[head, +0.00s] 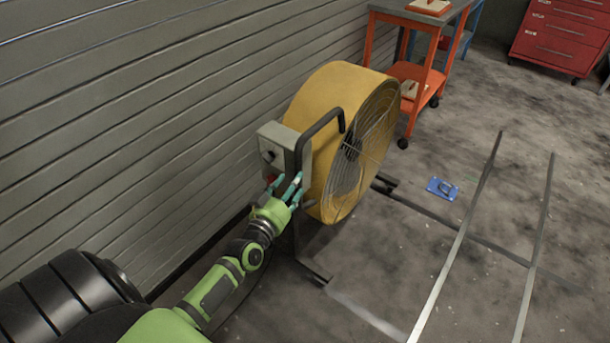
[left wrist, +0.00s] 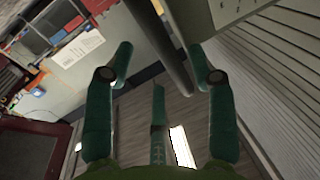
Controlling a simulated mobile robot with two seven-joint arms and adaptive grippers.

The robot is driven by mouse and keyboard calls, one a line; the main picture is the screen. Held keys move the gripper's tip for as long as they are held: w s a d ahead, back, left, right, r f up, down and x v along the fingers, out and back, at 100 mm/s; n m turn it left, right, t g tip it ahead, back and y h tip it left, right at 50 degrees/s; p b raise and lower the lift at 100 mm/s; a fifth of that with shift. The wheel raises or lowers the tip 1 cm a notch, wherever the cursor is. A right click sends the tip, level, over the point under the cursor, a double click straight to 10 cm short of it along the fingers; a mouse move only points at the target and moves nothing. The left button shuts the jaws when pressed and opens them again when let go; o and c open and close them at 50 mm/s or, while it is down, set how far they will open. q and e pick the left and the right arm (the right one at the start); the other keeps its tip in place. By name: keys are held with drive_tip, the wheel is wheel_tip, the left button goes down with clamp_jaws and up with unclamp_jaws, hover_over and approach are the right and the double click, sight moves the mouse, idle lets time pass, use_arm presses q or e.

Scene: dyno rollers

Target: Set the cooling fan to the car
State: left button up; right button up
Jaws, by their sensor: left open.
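The cooling fan is a large yellow drum (head: 325,110) with a round wire grille (head: 362,150) facing right. It stands on dark feet beside the grey wall. A pale control box (head: 275,150) with a dark knob and a red spot sits on its near side, next to a black bent handle (head: 322,128). My left gripper (head: 287,187) is open at the handle's lower part, just below the box. In the left wrist view, a dark bar (left wrist: 170,50) runs between the spread fingers (left wrist: 162,65); contact cannot be told. No car is recognisable. My right gripper is out of view.
The slatted wall (head: 130,120) runs close along the left. An orange cart (head: 412,72) stands behind the fan, and a red drawer cabinet (head: 560,35) at the back right. A small blue item (head: 442,188) and long metal strips (head: 455,255) lie on otherwise open floor.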

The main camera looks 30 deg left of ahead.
use_arm(q)
drive_tip(key=w, duration=0.5)
drive_tip(key=shift+a, duration=0.25)
clamp_jaws()
